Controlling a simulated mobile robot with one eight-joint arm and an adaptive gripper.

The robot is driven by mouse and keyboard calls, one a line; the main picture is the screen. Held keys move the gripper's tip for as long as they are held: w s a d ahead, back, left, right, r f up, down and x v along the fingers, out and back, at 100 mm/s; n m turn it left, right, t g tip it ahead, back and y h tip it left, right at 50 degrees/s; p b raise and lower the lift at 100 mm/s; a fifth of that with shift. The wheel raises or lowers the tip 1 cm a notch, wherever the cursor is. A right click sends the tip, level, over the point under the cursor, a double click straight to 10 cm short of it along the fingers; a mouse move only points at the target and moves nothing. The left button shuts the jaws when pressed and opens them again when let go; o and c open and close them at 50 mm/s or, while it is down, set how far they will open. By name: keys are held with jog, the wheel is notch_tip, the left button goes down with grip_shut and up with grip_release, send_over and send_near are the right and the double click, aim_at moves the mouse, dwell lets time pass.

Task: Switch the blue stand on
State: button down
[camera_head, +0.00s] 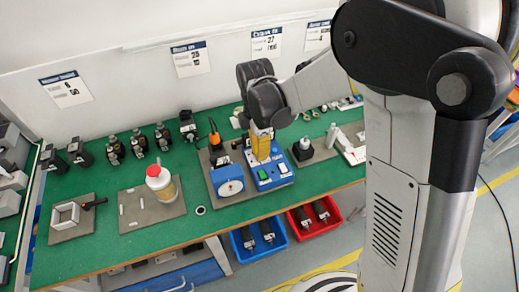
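The blue stand (278,182) sits on the green workbench, near its front edge. A green button or switch (263,175) and a small pale part show on its top. My gripper (261,158) reaches down from the upper right, with its yellow end right over the back left of the stand. The fingertips are small and seen from behind, so I cannot tell whether they touch the stand or are open. The arm hides part of the stand's back.
A blue-rimmed dial device (228,187) stands close on the left of the stand. A black-topped device (302,149) is on the right. Blue (259,252) and red (316,231) bins sit below the front edge.

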aim_at(261, 176)
jog(key=f+b, duration=0.1)
jog(key=f, duration=0.2)
jog(key=f+b, duration=0.1)
jog(key=f, duration=0.1)
jog(key=s+f+b, duration=0.1)
jog(key=f, duration=0.2)
jog(key=shift+d+f, duration=0.15)
jog(key=shift+f, duration=0.2)
